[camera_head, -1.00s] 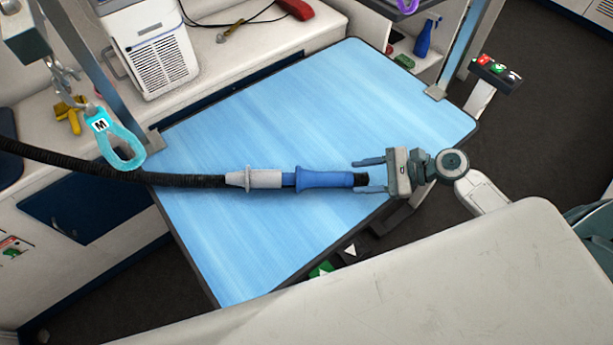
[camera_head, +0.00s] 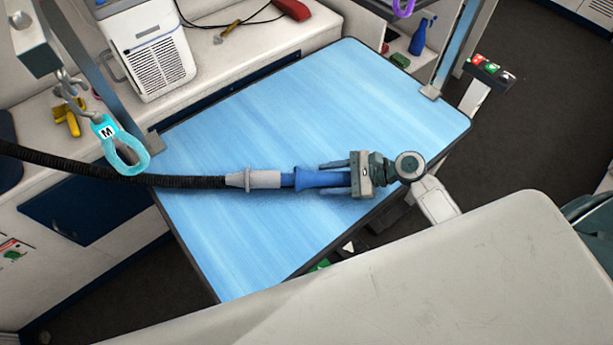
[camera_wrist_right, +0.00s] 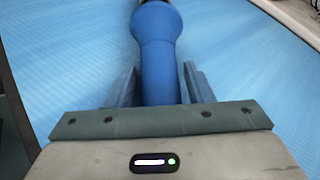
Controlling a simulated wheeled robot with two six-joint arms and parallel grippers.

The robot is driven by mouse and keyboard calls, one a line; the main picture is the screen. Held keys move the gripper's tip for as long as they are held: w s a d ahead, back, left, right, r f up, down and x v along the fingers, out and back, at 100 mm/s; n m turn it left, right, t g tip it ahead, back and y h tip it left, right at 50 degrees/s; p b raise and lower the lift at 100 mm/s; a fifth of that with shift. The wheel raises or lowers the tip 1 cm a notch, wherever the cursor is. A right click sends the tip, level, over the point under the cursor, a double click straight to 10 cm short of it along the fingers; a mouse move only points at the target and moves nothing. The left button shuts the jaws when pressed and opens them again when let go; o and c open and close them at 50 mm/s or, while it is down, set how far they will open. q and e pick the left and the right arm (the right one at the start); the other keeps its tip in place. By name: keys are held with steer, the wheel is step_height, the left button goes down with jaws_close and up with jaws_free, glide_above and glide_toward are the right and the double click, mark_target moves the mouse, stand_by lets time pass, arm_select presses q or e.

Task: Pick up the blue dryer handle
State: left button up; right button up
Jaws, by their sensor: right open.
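The blue dryer handle (camera_head: 309,179) lies on the blue grooming table, joined at its left end to a grey collar (camera_head: 262,179) and a black ribbed hose (camera_head: 190,181). My right gripper (camera_head: 334,178) is open, with one finger on each side of the handle's right end. In the right wrist view the handle (camera_wrist_right: 157,60) runs between the two fingers (camera_wrist_right: 157,85), with a gap visible on the right side; contact on the left is unclear. The handle's right tip is hidden by the gripper body. My left gripper is not in view.
The blue table top (camera_head: 340,90) is clear around the handle. A cyan loop marked M (camera_head: 122,150) hangs over the table's left edge. A white unit with a vent (camera_head: 150,50) stands on the counter behind. A pale surface (camera_head: 400,280) fills the lower right.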

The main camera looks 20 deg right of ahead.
steer(key=c, duration=0.8)
steer(key=shift+c, duration=0.3)
steer(key=shift+r, duration=0.1)
